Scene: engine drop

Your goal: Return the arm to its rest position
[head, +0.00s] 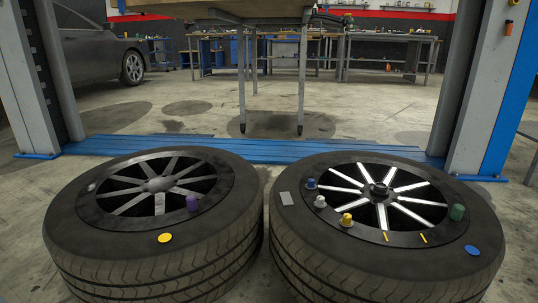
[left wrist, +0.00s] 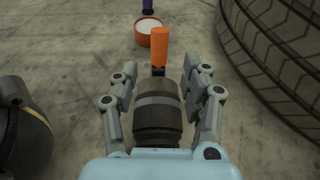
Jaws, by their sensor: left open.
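My left gripper (left wrist: 160,73) shows only in the left wrist view, with its two grey fingers spread apart. A dark rounded body with a grey band (left wrist: 155,108) shows in the gap between them, with an upright orange cylinder (left wrist: 160,46) just beyond it. I cannot tell whether the dark body touches the fingers or lies below them. No arm or gripper shows in the head view. My right gripper is not in view.
Two large tyres, left (head: 92,235) and right (head: 345,265), fill the head view's foreground, with small coloured parts on top. A workbench (head: 260,22) stands behind. In the left wrist view, a tyre (left wrist: 285,60) is at right, and an orange round container (left wrist: 145,42) is on the floor.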

